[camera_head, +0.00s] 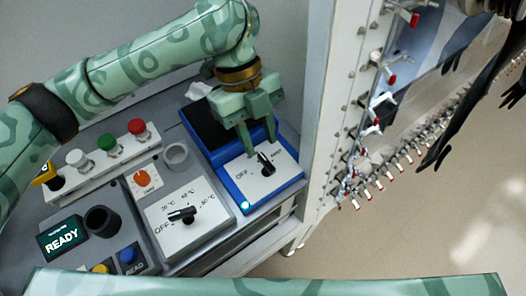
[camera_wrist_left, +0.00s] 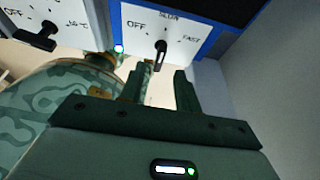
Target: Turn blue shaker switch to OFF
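The blue shaker (camera_head: 228,183) has a white panel with a black switch (camera_head: 265,164), and its green light is lit. My left gripper (camera_head: 261,146) is above the panel, fingers pointing down at the switch. In the left wrist view its two fingers are apart with nothing between them, and the switch appears beyond the gap. Contact is not visible. My right gripper is out of view.
A white heater panel (camera_head: 190,225) with its own black knob (camera_head: 183,214) is left of the shaker. Red, green and white buttons (camera_head: 107,143) line the back. A READY display (camera_head: 62,238) is at left. A white frame post (camera_head: 318,120) stands close right of the shaker.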

